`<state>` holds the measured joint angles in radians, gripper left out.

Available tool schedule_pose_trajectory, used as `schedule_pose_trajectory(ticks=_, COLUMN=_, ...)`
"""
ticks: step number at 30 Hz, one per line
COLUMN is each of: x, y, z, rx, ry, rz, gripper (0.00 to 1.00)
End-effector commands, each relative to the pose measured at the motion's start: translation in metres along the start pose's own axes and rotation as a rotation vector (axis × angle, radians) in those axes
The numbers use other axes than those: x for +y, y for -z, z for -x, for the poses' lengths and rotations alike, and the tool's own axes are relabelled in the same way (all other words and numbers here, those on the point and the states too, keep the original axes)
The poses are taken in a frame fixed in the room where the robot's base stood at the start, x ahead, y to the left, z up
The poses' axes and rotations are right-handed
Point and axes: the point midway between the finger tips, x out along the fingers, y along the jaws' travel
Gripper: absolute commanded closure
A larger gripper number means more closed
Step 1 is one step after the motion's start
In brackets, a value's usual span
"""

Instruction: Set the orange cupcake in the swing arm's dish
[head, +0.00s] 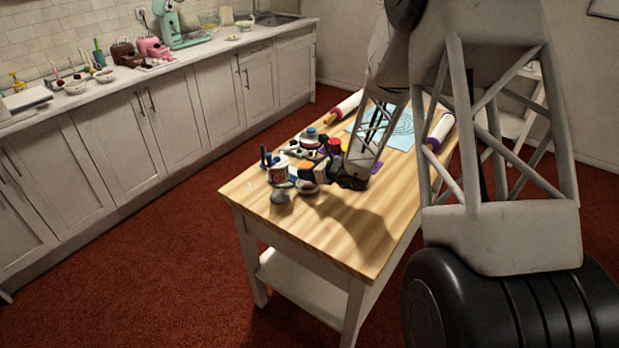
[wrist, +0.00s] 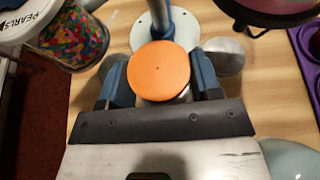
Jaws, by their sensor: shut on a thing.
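The orange cupcake (wrist: 158,70) shows in the wrist view as a flat orange round top with a small dark dot, seen from above. My gripper (wrist: 160,80) is shut on it, one blue finger at each side. In the head view my gripper (head: 314,172) is over the near left part of the table, and a bit of orange (head: 306,166) shows there. A pale round plate (wrist: 134,37) with a blue-grey post (wrist: 162,14) lies just beyond the cupcake. A grey round piece (wrist: 228,52) shows right of the fingers. I cannot tell which piece is the swing arm's dish.
A jar of coloured pearls (wrist: 68,38) stands close at the left. A dark round platform (wrist: 265,10) is at the upper right, beside a purple tray (wrist: 306,45). The wooden table's (head: 345,235) near part is clear. A rolling pin (head: 343,107) lies farther back.

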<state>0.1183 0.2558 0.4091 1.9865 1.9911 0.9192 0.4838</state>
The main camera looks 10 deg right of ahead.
Motion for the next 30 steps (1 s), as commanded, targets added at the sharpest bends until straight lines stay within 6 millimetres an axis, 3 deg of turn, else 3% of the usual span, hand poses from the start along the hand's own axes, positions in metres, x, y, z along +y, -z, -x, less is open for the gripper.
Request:
schedule_pose_trajectory(ticks=12, x=0.000, y=0.029, z=-0.012, rx=0.001, ry=0.000, rz=0.000, gripper=0.65)
schedule_pose_trajectory(ticks=27, x=0.000, y=0.033, z=-0.014, rx=0.000, ry=0.000, rz=0.000, gripper=0.65)
schedule_pose_trajectory(ticks=28, x=0.000, y=0.033, z=-0.014, rx=0.000, ry=0.000, rz=0.000, gripper=0.37)
schedule_pose_trajectory(ticks=30, x=0.000, y=0.033, z=-0.014, rx=0.000, ry=0.000, rz=0.000, gripper=0.26)
